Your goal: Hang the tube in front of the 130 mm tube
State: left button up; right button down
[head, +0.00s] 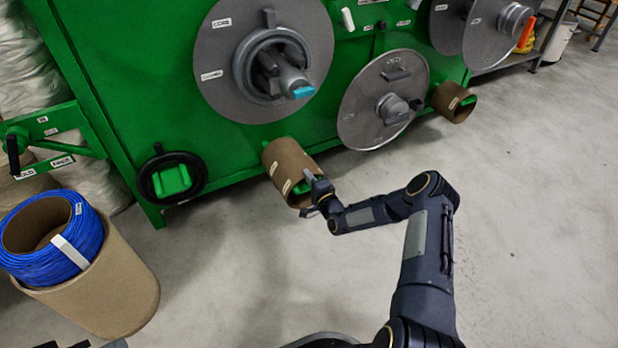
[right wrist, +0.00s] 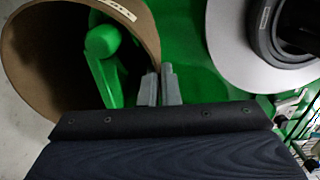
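A brown cardboard tube (head: 284,163) is at the low front of the green machine, around a green holder (right wrist: 103,60) that shows inside its open end. My right gripper (head: 318,190) is at the tube's near rim. In the right wrist view its two grey fingers (right wrist: 160,86) are close together with the tube wall (right wrist: 146,32) between them. A second, smaller brown tube (head: 449,98) is at the machine's right end. The labels on both tubes are too small to read. My left gripper does not show clearly.
The green machine (head: 130,90) carries large grey discs (head: 225,75) and a black ring (head: 150,186) on a green holder. A blue cable coil (head: 60,265) sits on a brown drum (head: 115,295) at left. A green bracket (head: 75,122) sticks out above it. The floor at right is clear.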

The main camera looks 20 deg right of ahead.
jog(key=shift+f, duration=0.5)
dwell(0.6)
jog(key=c, duration=1)
grip_release()
jog(key=shift+f, duration=0.25)
jog(key=shift+s+d, duration=0.1)
jog(key=shift+s, duration=0.5)
dwell(0.8)
jog(key=s+p, duration=0.1)
jog(key=s, duration=0.7)
jog(key=shift+d+p, duration=0.3)
jog(key=shift+p, duration=0.05)
dwell(1.2)
jog(key=shift+r, duration=0.1)
dwell(0.4)
